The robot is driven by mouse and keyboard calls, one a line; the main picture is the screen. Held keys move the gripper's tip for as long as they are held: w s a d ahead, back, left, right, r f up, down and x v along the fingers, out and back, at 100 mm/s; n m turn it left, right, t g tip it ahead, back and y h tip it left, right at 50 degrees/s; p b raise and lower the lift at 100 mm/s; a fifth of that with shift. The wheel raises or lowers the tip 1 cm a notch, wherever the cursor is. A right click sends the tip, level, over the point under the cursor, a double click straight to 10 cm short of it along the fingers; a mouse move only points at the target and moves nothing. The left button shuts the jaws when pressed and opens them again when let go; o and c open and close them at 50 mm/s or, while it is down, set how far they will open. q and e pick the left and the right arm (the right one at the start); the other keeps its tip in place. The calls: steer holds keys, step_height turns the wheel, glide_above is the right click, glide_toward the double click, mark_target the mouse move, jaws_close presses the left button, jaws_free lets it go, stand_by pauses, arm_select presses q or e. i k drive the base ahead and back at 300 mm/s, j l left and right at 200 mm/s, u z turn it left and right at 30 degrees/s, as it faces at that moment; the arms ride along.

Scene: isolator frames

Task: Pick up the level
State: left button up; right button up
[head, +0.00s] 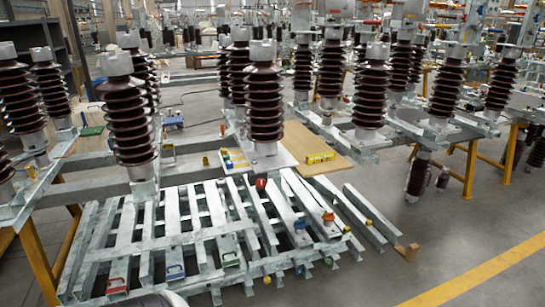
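A small yellow bar-shaped object (321,157), which looks like the level, lies flat on a light wooden board (335,172) right of the picture's middle. It stands just right of a large brown ribbed insulator (264,105). Its fine markings are too small to read. Neither of my grippers shows in the head view, so their distance from the level cannot be seen.
Grey metal slats (215,215) lie as a rack in front of the board, with several coloured clamps on them. Tall brown insulators on metal frames stand on both sides and behind.

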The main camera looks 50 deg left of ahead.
mark_target(329, 155)
steer(key=u, duration=1.4)
steer(key=i+l+z, duration=0.3)
steer(key=i, duration=0.15)
steer(key=i+l+z, duration=0.2)
steer(key=i+z, duration=0.45)
steer(key=i, duration=0.25)
steer(key=i+l+u, duration=0.2)
steer(key=i, duration=0.25)
steer(key=i+l+u, duration=0.15)
steer(key=i, duration=0.35)
steer(key=i+l+u, duration=0.2)
steer(key=i, duration=0.2)
